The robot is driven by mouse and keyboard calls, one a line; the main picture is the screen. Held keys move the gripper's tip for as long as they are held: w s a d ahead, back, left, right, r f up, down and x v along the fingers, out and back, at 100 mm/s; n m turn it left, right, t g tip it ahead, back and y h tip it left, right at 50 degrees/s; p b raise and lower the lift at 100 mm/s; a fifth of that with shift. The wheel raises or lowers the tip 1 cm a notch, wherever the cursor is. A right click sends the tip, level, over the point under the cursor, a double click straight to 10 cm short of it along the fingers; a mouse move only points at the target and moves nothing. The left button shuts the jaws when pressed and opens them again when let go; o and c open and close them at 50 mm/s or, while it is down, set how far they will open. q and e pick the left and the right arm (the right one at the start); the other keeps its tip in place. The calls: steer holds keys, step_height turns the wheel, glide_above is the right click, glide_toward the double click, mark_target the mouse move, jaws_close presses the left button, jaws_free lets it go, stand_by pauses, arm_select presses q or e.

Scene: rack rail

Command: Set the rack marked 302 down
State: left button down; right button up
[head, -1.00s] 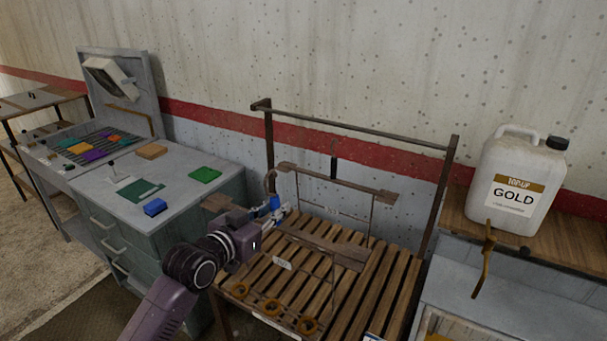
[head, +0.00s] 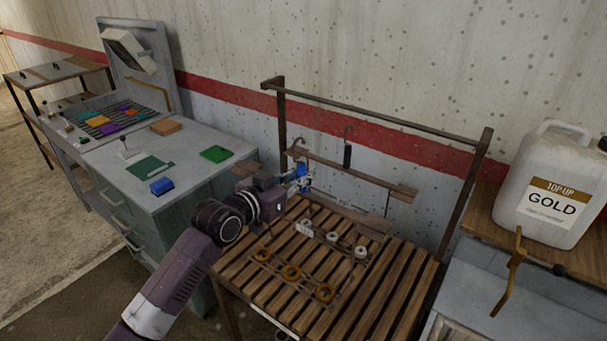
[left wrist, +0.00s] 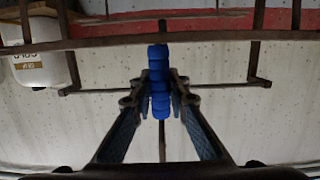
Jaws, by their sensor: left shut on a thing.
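My left gripper (head: 298,186) is shut on a blue grip (head: 301,171) at the left end of a brown rack (head: 365,178). The left wrist view shows the blue grip (left wrist: 159,85) between the two fingers. The rack's thin wires hang below its bar, over the slatted table (head: 400,290) and in front of the wall. The rack looks held up below the table's rear rail (head: 380,111); I cannot tell whether it touches the slats. I cannot read a number on it. My right gripper is not in view.
White rings (head: 332,236) and orange rings (head: 290,271) are on the slatted table, with a small white tag nearby. A grey bench (head: 200,190) with coloured pieces stands left. A white GOLD jug (head: 548,190) stands on the right. The table's front right slats look bare.

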mark_target(303, 197)
arm_select(q)
step_height(303, 197, down, 5)
steer(key=b, duration=0.3)
steer(key=shift+w+b, duration=0.1)
steer(key=shift+b, duration=0.3)
steer(key=shift+f+b, duration=0.55)
steer(key=shift+f, duration=0.05)
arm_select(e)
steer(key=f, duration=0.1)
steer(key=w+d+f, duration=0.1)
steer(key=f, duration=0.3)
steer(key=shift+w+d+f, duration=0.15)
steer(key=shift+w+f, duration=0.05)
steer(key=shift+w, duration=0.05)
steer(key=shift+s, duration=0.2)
arm_select(q)
steer(key=shift+f, duration=0.2)
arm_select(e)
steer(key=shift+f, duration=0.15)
arm_select(q)
steer(key=c, duration=1.8)
jaws_free()
steer(key=shift+o, duration=0.9)
steer(key=shift+f, duration=0.3)
steer(key=o, duration=1.5)
steer(key=shift+r, duration=0.1)
steer(key=shift+c, duration=0.2)
